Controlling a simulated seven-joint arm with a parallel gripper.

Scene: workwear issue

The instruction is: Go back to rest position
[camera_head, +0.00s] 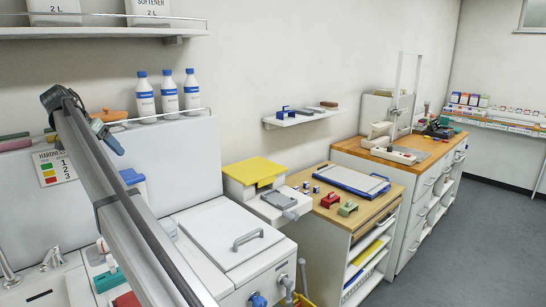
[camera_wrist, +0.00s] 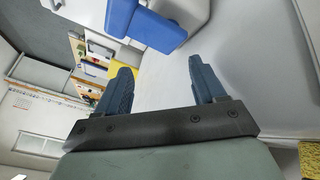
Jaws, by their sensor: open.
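My gripper (camera_head: 112,143) is at the upper left in the head view, raised in front of the white back panel, with its blue fingers partly behind my arm. In the wrist view my gripper (camera_wrist: 166,72) has its two blue fingers spread apart with nothing held between them. A blue and grey object (camera_wrist: 140,22) lies beyond the fingertips in the wrist view; the gap between it and the fingers is hard to judge.
White bottles (camera_head: 145,94) with blue caps stand on a ledge behind my gripper. A shelf (camera_head: 100,31) overhangs it. A white lidded unit (camera_head: 215,245), a yellow-topped box (camera_head: 254,170) and a wooden-topped cabinet (camera_head: 330,207) stand to the right. The floor (camera_head: 470,230) at right is clear.

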